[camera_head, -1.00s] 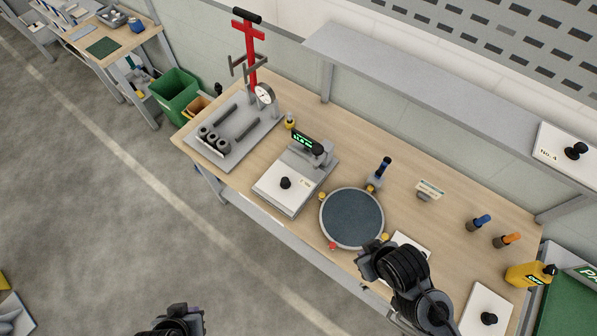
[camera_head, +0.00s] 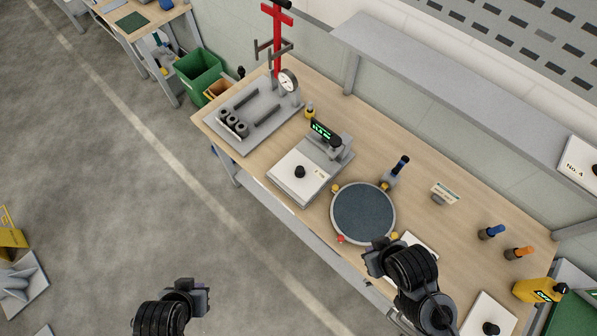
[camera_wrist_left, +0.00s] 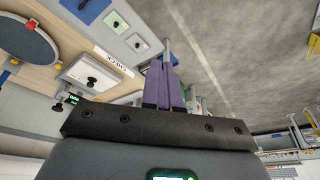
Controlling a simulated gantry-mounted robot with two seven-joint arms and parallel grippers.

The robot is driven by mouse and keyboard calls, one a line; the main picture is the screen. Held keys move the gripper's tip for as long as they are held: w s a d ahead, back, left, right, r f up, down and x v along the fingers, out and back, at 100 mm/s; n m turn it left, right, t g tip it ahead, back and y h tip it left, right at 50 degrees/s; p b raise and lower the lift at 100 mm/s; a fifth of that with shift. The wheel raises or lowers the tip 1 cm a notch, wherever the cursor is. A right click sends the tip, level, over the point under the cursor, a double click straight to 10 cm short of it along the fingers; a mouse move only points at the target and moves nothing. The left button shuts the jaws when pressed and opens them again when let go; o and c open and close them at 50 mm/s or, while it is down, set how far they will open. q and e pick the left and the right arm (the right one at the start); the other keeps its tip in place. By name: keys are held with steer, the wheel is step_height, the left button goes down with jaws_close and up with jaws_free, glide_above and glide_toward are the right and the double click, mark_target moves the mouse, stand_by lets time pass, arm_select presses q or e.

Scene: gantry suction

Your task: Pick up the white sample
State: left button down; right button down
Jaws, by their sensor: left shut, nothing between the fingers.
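A white square sample with a black knob (camera_head: 300,172) lies on the scale (camera_head: 330,152); a similar white plate with a knob (camera_wrist_left: 91,82) shows in the left wrist view. Another white plate with a knob (camera_head: 489,327) lies at the bench's near right end, and one marked No. 4 (camera_head: 578,163) is on the shelf. A further white plate (camera_head: 424,243) is partly hidden behind my right gripper. My left gripper (camera_head: 205,298) is over the floor in front of the bench; its purple fingers (camera_wrist_left: 163,85) are together and empty. My right gripper (camera_head: 374,262) is by the round dark plate; its fingers are unclear.
The round dark plate (camera_head: 363,213) sits mid-bench. A grey tray with dark weights (camera_head: 252,118) and a red stand (camera_head: 276,40) are at the left. Blue (camera_head: 491,232) and orange (camera_head: 519,253) handled tools and a yellow bottle (camera_head: 540,290) stand right. The floor before the bench is clear.

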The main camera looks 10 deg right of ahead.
arm_select(q)
steer(key=shift+d, duration=0.1)
stand_by(0.3)
steer(key=c, duration=1.5)
jaws_free()
steer(key=o, duration=0.8)
steer(key=shift+o, duration=0.2)
